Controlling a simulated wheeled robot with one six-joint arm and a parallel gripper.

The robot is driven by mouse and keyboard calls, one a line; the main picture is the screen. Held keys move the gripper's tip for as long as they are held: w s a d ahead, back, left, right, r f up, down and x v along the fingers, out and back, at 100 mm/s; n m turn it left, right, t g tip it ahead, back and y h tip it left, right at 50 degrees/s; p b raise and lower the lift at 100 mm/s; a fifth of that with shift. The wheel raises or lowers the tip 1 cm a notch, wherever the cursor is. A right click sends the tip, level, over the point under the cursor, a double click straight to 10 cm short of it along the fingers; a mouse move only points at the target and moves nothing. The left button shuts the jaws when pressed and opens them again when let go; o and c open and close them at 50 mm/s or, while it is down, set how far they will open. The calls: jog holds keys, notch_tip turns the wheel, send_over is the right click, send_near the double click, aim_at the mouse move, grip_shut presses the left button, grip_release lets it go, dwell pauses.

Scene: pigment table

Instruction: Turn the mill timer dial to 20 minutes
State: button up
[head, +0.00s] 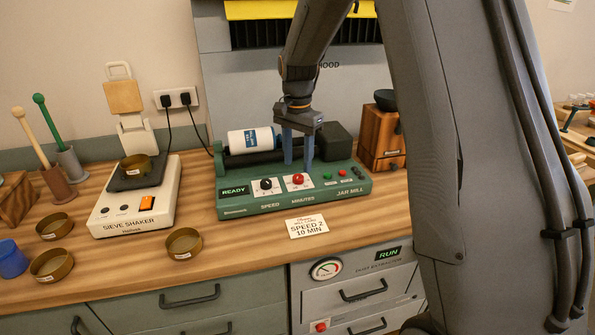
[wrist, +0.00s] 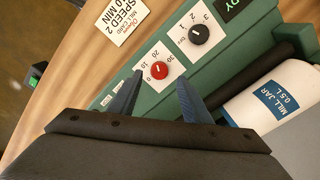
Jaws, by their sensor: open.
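The jar mill (head: 340,192) is a green box on the wooden bench. Its red minutes dial (head: 298,179) sits on a white plate at the front, marked 0, 10, 20 and 30. In the wrist view the red dial (wrist: 159,70) shows a small pale pointer mark; I cannot tell its exact reading. My gripper (head: 298,166) points down over the mill at the dial. In the wrist view my gripper (wrist: 160,77) is open, one finger on each side of the dial, apart from it. The black speed dial (head: 266,184) is to the left.
A white mill jar (head: 251,140) lies on the mill's rollers behind the dials. A card (head: 307,227) reading "SPEED 2, 10 MIN" lies in front. The sieve shaker (head: 138,205) stands to the left, with several brass pans nearby. A wooden grinder (head: 380,138) stands behind right.

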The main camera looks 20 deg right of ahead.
aim_at(298, 176)
jog(key=shift+r+b, duration=0.35)
jog(key=shift+r, duration=1.45)
jog(key=s+f+n, duration=0.2)
jog(key=s+n, duration=0.1)
jog(key=s, duration=0.5)
jog(key=s+f+n+t, duration=0.1)
jog(key=s+n, duration=0.3)
jog(key=s, duration=0.5)
jog(key=s+f+n, duration=0.3)
jog(key=s, duration=0.5)
jog(key=shift+s+d+f, duration=0.15)
jog(key=shift+s+f, duration=0.15)
jog(key=shift+s, duration=0.05)
